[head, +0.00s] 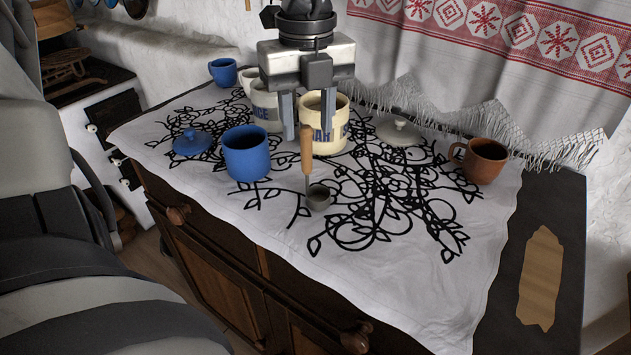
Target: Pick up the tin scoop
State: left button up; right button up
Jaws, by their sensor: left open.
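The tin scoop (319,198) has a light wooden handle and a small grey metal cup. Its cup is low on the patterned white cloth and its handle points up, slightly tilted. My left gripper (308,136) hangs over the table with its fingers pointing down, open. The top of the scoop's handle shows between the two fingertips; I cannot tell whether either finger touches it. The cup is below the fingers, clear of them. My right gripper is out of view.
A lettered cream canister (341,128) stands close behind the fingers, with another canister (266,108) to its left. A blue canister (246,155) and blue lid (192,142) are left. A pale lid (398,132) and brown mug (480,160) are right. The cloth's front is clear.

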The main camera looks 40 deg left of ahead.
aim_at(307, 170)
pick_arm(q)
jog(key=f, duration=0.3)
jog(key=s+f, duration=0.1)
jog(key=f, duration=0.1)
jog(key=shift+d+p, duration=0.3)
grip_shut()
notch_tip(307, 170, up, 28)
jog(key=p, duration=0.1)
dwell(0.4)
